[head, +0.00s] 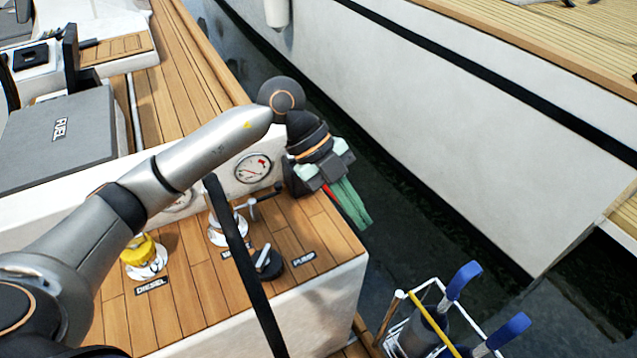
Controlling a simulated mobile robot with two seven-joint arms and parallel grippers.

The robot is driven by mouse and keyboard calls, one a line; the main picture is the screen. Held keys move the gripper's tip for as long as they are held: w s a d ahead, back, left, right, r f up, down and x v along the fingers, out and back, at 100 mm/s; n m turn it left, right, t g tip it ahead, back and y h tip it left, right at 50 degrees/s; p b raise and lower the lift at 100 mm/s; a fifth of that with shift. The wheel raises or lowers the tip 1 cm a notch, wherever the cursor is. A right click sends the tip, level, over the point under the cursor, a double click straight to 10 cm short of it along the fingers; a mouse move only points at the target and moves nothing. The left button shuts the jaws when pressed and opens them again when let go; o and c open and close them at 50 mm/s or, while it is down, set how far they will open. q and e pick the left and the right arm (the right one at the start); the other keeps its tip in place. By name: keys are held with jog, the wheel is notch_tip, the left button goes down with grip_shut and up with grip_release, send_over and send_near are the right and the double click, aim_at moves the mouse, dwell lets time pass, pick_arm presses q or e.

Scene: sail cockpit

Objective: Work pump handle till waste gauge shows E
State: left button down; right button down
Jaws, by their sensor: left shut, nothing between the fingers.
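My left gripper (350,205) is shut and empty, its green fingers pointing down past the right edge of the wooden deck box. A round white gauge (253,168) with a red mark is on the box's upright wall, left of the gripper. Its letters are too small to read. A second gauge (180,201) is mostly hidden behind my left arm. A black round fitting with a short grey lever (266,262) is on the planks beside the PUMP label (303,259). The gripper is apart from it, above and to its right. My right gripper is not in view.
A yellow cap (140,250) stands behind the DIESEL label (152,285). A chrome fitting (228,228) is partly hidden by a slanting dark bar (243,270). A rack with blue-handled tools (440,320) stands front right. Water and a white hull (480,120) lie beyond.

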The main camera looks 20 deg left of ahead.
pick_arm(q)
notch_tip(320, 180, up, 2)
jog(key=s+d+n+t+h, duration=0.1)
jog(key=s+d+n+h, duration=0.25)
jog(key=h, duration=0.45)
jog(key=w+a+f+n+t+y, duration=0.2)
jog(key=a+n+t, duration=0.6)
jog(key=n, duration=0.1)
jog(key=w+a+f+n+t+y, duration=0.2)
jog(key=a+n+t, duration=0.6)
jog(key=a, duration=0.1)
jog(key=shift+f+n+b, duration=0.25)
jog(key=shift+n+b, duration=0.1)
jog(key=shift+b, duration=0.05)
jog(key=shift+w+a, duration=0.1)
jog(key=p+x, duration=0.1)
jog(key=x, duration=0.9)
jog(key=f, duration=0.2)
jog(key=s+f+b, duration=0.1)
jog(key=f, duration=0.1)
jog(key=shift+s, duration=0.1)
